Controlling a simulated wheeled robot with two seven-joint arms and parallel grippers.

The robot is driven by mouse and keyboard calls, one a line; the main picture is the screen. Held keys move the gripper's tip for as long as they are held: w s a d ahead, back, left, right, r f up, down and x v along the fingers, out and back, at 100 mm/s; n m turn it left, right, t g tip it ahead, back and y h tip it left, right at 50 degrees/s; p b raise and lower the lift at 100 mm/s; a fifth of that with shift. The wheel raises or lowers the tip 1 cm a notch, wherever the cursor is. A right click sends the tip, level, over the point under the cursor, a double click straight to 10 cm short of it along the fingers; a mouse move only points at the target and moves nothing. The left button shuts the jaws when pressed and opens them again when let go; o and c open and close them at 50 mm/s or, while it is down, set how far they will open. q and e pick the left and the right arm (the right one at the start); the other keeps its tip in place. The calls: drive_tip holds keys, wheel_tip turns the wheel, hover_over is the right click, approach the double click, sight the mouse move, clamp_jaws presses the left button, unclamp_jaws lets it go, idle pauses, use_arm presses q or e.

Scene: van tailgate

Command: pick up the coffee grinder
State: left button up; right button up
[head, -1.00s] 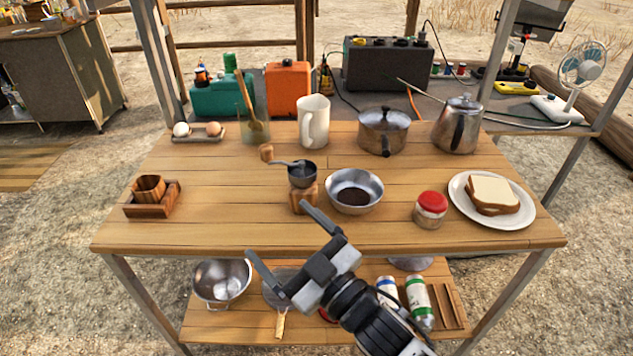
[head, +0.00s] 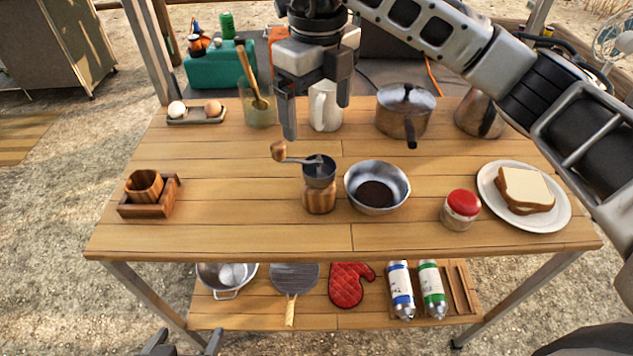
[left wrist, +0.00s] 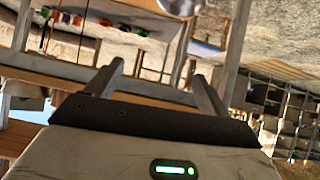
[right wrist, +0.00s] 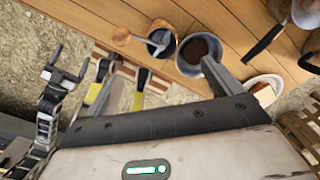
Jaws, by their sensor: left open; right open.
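The coffee grinder (head: 319,186) stands upright on the wooden table, with a wooden base, a dark metal top and a crank whose wooden knob points left. My right gripper (head: 317,118) is open and empty above the table, higher in the picture than the grinder and apart from it. The right wrist view shows the grinder (right wrist: 161,42) at the top, beyond the open fingers. My left gripper (head: 187,338) is open, just inside the bottom edge of the head view, in front of the table. Its fingers (left wrist: 158,85) are empty in the left wrist view.
A metal bowl (head: 377,187) with dark contents stands close right of the grinder. A red-lidded jar (head: 461,209) and a sandwich plate (head: 562,208) are further right. A mug (head: 325,108) and pot (head: 402,112) stand behind. The table left of the grinder is clear up to a wooden box (head: 148,205).

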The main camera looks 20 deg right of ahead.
sight(318, 162)
wheel_tip(318, 162, down, 9)
drive_tip(key=shift+s+f+p, duration=0.1)
drive_tip(key=shift+f+p, duration=0.1)
drive_tip(key=shift+p, duration=0.3)
drive_tip(key=shift+w+d+f+p, duration=0.15)
drive_tip(key=shift+f+p, duration=0.15)
drive_tip(key=shift+f, duration=1.15)
drive_tip(key=shift+w+f+p, duration=0.1)
drive_tip(key=shift+f+p, duration=0.2)
drive_tip(key=shift+f, duration=1.1)
drive_tip(key=shift+r, duration=0.15)
drive_tip(key=c, duration=1.5)
